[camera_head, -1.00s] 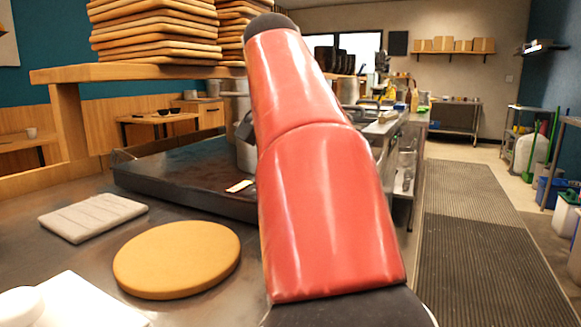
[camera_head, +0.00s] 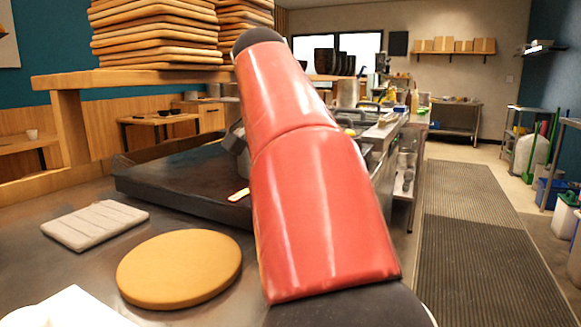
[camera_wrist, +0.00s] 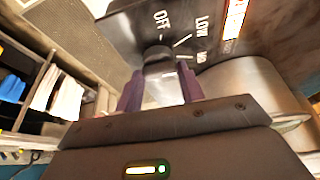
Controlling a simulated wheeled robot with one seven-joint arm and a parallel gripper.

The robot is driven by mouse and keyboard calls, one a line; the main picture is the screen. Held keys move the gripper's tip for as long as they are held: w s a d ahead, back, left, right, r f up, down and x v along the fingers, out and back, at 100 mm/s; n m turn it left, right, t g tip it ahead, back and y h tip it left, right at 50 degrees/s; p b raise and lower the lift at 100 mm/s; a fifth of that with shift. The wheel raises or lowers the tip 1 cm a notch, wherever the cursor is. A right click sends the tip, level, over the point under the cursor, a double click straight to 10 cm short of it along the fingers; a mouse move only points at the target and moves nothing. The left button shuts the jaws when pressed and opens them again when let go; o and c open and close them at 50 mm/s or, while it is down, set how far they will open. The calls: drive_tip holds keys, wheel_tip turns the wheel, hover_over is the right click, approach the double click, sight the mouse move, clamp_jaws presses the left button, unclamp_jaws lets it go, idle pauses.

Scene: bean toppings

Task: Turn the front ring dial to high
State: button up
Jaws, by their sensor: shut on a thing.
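In the wrist view, a grey round dial (camera_wrist: 159,62) sits on a dark control panel (camera_wrist: 130,30) with white OFF and LOW labels and a third label that is partly cut off. The two purple fingers of my gripper (camera_wrist: 161,88) are on either side of the dial and shut on it. The dial's pointer is not clear, so I cannot tell its setting. In the head view my red arm hides the dial and gripper. A dark flat-topped appliance (camera_head: 165,185) stands beside the arm on the counter.
A round wooden board (camera_head: 180,270) and a grey folded cloth (camera_head: 95,224) lie on the metal counter. Stacked boards (camera_head: 155,35) stand on a wooden shelf above. A ribbed floor mat (camera_head: 475,240) lies in the clear aisle at right.

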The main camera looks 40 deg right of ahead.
drive_tip(key=m+p, duration=0.1)
drive_tip(key=m, duration=0.1)
drive_tip(key=m+g+p, duration=0.2)
drive_tip(key=m, duration=0.1)
drive_tip(key=shift+w+r+m, duration=0.1)
drive_tip(key=shift+w+m, duration=0.2)
drive_tip(key=m+g, duration=0.1)
drive_tip(key=m, duration=0.2)
drive_tip(key=shift+w+m, duration=0.15)
drive_tip(key=shift+m, duration=0.15)
drive_tip(key=shift+d+m+g+y, duration=0.1)
drive_tip(key=shift+m+g+y, duration=0.55)
drive_tip(key=shift+m, duration=1.15)
drive_tip(key=o, duration=1)
